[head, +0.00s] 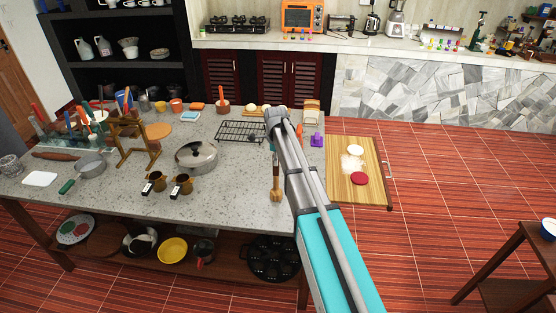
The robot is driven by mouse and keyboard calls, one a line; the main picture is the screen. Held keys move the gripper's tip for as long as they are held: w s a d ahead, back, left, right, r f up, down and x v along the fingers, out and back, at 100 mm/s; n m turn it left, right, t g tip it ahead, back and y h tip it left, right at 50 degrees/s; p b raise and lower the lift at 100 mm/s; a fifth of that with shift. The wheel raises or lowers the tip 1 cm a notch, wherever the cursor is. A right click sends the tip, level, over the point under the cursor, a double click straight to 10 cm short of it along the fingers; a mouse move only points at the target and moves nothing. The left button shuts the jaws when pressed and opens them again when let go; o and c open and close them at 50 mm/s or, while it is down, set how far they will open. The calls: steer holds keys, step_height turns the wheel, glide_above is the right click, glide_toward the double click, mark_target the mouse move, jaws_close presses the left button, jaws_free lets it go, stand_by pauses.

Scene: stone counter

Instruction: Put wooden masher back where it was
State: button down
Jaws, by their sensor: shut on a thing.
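The wooden masher (276,188) is in the head view, just left of my arm, over the front right part of the stone counter (235,190). It points downward in the picture, with its thicker end at the bottom. My gripper (275,149) is at the masher's upper end and shut on it. My arm and wrist partly cover the gripper, so its fingers are hard to make out. I cannot tell whether the masher's lower end touches the counter.
A wooden board (350,190) is to the right. The counter between pot and masher is clear.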

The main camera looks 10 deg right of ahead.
steer(key=c, duration=0.5)
jaws_free()
steer(key=shift+c, duration=0.2)
step_height(320, 180, up, 12)
steer(key=p, duration=1.2)
steer(key=shift+r, duration=0.1)
steer(key=shift+s+n, duration=0.3)
steer(key=shift+s, duration=0.15)
steer(key=s+n, duration=2.1)
steer(key=s, duration=0.7)
steer(key=shift+d, duration=0.3)
